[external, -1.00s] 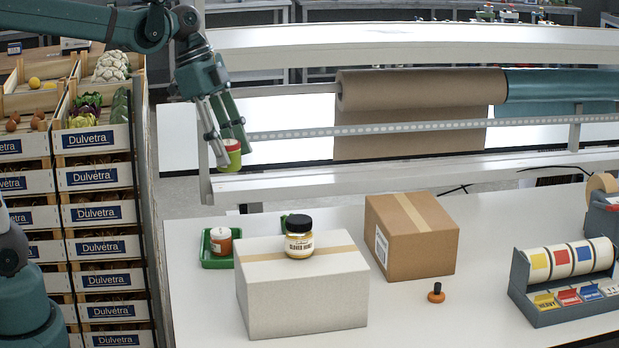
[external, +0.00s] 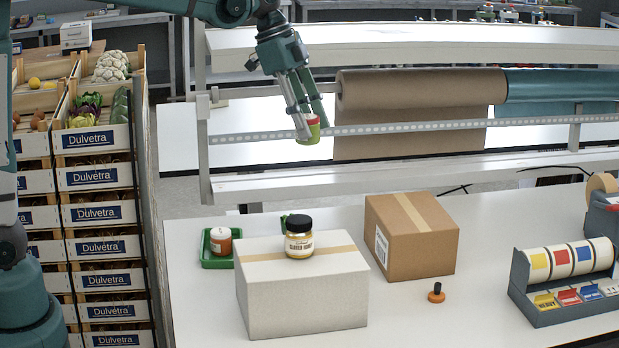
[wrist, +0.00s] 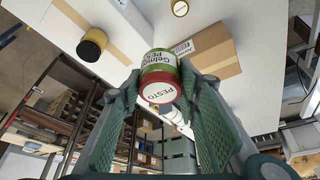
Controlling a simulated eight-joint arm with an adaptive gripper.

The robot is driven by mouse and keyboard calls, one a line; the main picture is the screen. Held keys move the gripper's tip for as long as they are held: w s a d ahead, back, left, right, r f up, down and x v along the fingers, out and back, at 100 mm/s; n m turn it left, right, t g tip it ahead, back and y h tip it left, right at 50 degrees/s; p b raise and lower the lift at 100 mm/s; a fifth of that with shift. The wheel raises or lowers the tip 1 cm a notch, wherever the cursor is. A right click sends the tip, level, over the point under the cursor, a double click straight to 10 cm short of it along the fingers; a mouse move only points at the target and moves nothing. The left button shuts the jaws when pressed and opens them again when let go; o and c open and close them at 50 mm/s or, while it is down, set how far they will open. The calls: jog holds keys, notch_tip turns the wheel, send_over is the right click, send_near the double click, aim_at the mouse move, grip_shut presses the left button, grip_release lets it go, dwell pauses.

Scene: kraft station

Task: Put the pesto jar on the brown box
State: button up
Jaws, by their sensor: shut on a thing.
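The pesto jar (external: 313,131) is green with a red lid and is held high above the table, up and left of the brown box. My gripper (external: 308,123) is shut on it.
A green tray (external: 215,262) holds an orange jar (external: 221,240). A small orange-and-black object (external: 436,293) lies before the brown box. A label dispenser (external: 560,285) stands at right. A paper roll (external: 420,88) hangs behind.

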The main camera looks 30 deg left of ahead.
jog(key=w+d+p, duration=0.1)
jog(key=w+d, duration=0.6)
jog(key=w, duration=0.2)
jog(key=p, duration=0.2)
send_over(419, 212)
jog(key=a, duration=0.2)
notch_tip(419, 212, down, 10)
jog(key=r, duration=0.1)
jog(key=shift+s+d+f, duration=0.1)
jog(key=shift+s+f, duration=0.15)
jog(key=shift+f, duration=0.4)
jog(key=shift+f, duration=3.1)
jog(key=shift+f, duration=1.85)
jog(key=shift+f, duration=0.15)
